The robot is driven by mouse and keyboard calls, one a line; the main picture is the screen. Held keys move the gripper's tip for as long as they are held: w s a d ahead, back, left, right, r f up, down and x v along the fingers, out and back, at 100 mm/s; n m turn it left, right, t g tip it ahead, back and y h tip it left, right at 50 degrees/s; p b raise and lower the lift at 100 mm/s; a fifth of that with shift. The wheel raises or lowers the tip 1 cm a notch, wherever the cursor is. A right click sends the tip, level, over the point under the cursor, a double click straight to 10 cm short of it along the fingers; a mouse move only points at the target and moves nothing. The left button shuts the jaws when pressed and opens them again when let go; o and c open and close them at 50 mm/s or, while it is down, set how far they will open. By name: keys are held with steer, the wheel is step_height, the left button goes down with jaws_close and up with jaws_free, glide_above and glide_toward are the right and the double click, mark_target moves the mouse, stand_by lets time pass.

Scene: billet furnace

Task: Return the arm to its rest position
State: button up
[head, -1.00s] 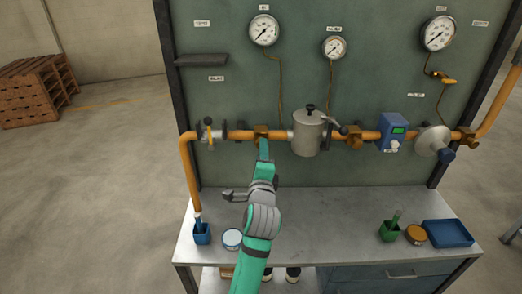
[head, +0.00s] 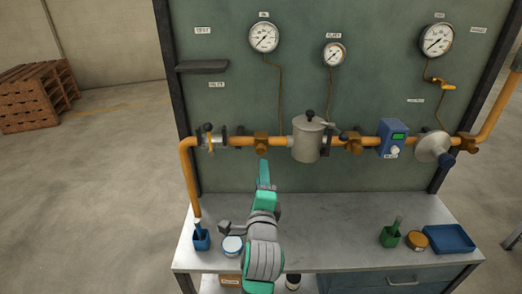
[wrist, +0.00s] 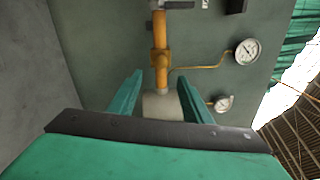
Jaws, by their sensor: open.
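My gripper (head: 263,172) shows in the head view as a green tip at the end of my green and grey arm, over the workbench and in front of the panel, below the orange pipe (head: 240,141). In the wrist view my gripper (wrist: 160,95) has its two green fingers apart with nothing held between them. Beyond the fingers, the wrist view shows the orange pipe (wrist: 159,35) and part of a grey cylindrical body (wrist: 162,106). The fingers' gap is hidden in the head view.
The grey filter housing (head: 307,140) and the blue meter box (head: 392,138) sit on the pipe. The bench middle is clear.

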steer(key=s+d+f+n+g, duration=0.1)
steer(key=s+d+f+n, duration=0.1)
steer(key=s+f+n, duration=0.7)
steer(key=s+d+f+n, duration=0.3)
steer(key=s+f+n, duration=0.1)
steer(key=s+f, duration=0.8)
steer(key=s+a+f+n, duration=0.1)
steer(key=s+n, duration=0.1)
steer(key=s, duration=0.6)
steer(key=s+a+f+n+g, duration=0.1)
steer(key=s+a+f+n, duration=0.1)
steer(key=s, duration=0.7)
steer(key=s+a+f+n, duration=0.2)
steer(key=s+n, duration=0.1)
steer(key=s, duration=0.6)
steer(key=shift+s+a+g, duration=0.15)
steer(key=shift+s+g, duration=0.05)
steer(key=shift+g, duration=0.1)
steer(key=shift+c, duration=0.4)
